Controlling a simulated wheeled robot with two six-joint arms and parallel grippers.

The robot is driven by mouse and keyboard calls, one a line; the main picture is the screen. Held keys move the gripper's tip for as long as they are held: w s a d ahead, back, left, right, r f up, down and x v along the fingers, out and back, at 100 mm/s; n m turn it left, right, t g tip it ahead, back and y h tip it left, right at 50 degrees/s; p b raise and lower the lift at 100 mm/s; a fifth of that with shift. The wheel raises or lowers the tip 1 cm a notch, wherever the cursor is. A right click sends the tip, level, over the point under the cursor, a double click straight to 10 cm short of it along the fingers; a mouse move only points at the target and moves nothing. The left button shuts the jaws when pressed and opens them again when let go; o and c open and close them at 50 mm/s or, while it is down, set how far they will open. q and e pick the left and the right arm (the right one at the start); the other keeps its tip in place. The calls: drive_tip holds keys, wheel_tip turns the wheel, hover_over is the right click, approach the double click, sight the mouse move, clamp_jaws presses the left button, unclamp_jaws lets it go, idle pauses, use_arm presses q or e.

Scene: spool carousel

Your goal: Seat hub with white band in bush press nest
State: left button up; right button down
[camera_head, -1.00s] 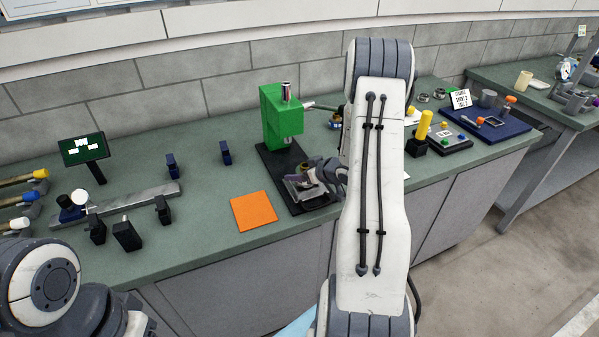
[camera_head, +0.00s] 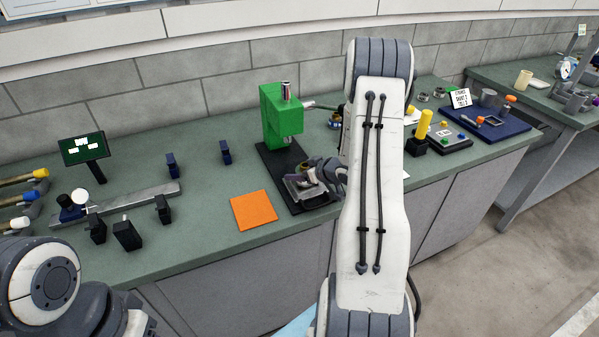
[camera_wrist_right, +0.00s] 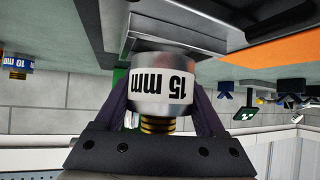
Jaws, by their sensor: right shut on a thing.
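The hub with the white band (camera_wrist_right: 160,88) is a silver cylinder marked "15 mm", shown upside down in the right wrist view. My right gripper (camera_head: 308,177) is shut on it, one finger on each side. The green bush press (camera_head: 282,118) stands on a black base (camera_head: 272,160) in the head view. The grey block of its nest (camera_head: 307,192) is at the base's front, partly covered by my gripper. In the wrist view the grey block (camera_wrist_right: 172,25) is close beyond the hub; contact cannot be told. My left gripper is out of frame.
An orange mat (camera_head: 253,211) lies left of the press. A metal rail (camera_head: 135,203) with dark blocks is farther left, beside a small display (camera_head: 84,148). A hub with a blue "10 mm" band (camera_wrist_right: 17,68) shows in the wrist view. A yellow post (camera_head: 424,126) stands right of my arm.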

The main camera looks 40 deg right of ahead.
drive_tip(key=shift+f+b, duration=0.3)
drive_tip(key=shift+f, duration=0.15)
unclamp_jaws()
drive_tip(key=shift+f, duration=0.15)
drive_tip(key=shift+s, duration=0.15)
drive_tip(key=v, duration=1)
drive_tip(key=shift+r+b, duration=0.25)
drive_tip(key=shift+b, duration=0.05)
